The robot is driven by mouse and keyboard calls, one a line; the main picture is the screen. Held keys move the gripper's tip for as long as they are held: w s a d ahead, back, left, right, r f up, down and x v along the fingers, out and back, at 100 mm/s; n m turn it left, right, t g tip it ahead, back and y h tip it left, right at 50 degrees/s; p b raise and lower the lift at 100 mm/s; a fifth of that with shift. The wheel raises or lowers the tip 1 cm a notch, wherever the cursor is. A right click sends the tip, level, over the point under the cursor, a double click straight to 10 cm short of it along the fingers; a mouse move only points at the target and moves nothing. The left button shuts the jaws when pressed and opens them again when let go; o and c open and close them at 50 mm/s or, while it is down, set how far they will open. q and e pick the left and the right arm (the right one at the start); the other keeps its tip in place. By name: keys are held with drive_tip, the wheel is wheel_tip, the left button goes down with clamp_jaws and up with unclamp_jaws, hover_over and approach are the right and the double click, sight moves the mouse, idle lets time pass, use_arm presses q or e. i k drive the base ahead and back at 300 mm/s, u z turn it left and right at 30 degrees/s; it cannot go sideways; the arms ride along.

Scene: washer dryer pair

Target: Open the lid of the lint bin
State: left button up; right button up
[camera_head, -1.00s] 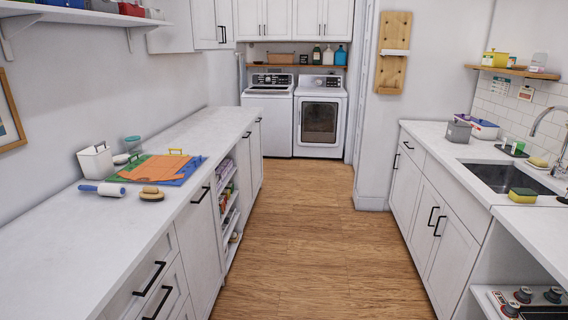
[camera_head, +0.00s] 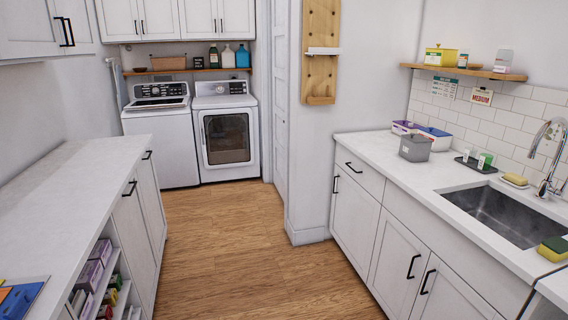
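A small grey lidded container (camera_head: 415,147) stands on the right counter (camera_head: 375,148), near its far end. It looks closed, and I cannot tell for sure whether it is the lint bin. Neither of my grippers is in view.
A purple-and-white tub (camera_head: 402,127) and a blue-and-white tub (camera_head: 432,138) stand behind the grey container. A sink (camera_head: 510,213) is cut into the same counter. A washer (camera_head: 160,140) and dryer (camera_head: 227,140) stand at the back. The wooden floor (camera_head: 230,250) between the counters is clear.

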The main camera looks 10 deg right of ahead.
sight(414, 137)
drive_tip(key=z, duration=0.8)
drive_tip(key=i, duration=1.4)
drive_tip(key=z, duration=0.9)
